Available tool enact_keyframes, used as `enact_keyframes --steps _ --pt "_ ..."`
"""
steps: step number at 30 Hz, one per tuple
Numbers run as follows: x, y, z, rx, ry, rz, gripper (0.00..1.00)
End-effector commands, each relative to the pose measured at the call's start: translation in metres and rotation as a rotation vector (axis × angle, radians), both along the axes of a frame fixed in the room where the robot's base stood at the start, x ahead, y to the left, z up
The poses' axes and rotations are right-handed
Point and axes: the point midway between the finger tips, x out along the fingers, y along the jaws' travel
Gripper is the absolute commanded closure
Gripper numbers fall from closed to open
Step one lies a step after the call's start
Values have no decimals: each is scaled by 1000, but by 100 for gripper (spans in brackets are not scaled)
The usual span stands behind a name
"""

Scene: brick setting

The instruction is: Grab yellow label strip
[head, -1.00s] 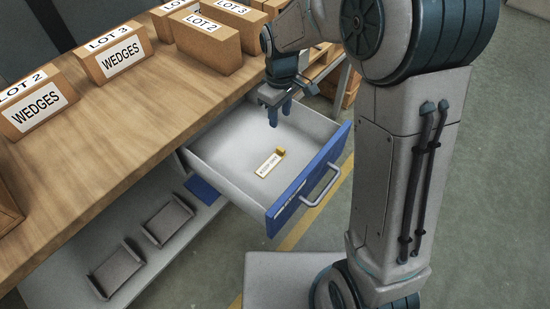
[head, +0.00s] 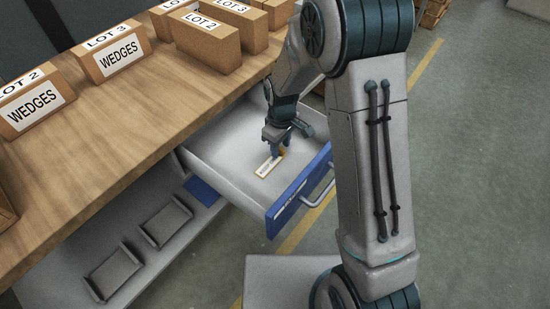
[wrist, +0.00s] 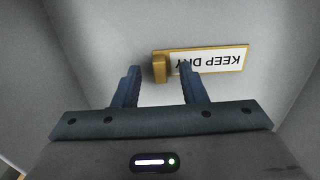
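The label strip is a white plate with a yellow border and the words KEEP DRY, with a yellow block at one end. It lies flat in the open drawer. In the wrist view the strip (wrist: 215,60) extends to the right and its yellow block (wrist: 160,67) is just beyond and between my fingertips. My gripper (wrist: 160,75) is open, with a blue finger on each side. In the head view my gripper (head: 278,155) is low inside the drawer, over the block end, and hides the block; the strip's plate (head: 267,168) shows beside it.
The grey drawer (head: 215,155) is pulled out, with a blue front (head: 290,200) and handle. The wooden bench top (head: 120,135) lies to the left, with WEDGES boxes (head: 112,58) on it. A lower shelf (head: 185,240) holds grey brackets.

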Motion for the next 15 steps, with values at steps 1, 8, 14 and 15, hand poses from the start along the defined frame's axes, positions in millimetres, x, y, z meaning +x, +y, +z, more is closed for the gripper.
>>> enact_keyframes --steps 1,8,14,15 --pt "0 0 -3 -1 1 0 62" --pt "0 0 -4 -1 -1 0 62" --pt "0 0 -4 -1 -1 0 100" --pt "0 0 -4 -1 -1 0 100"
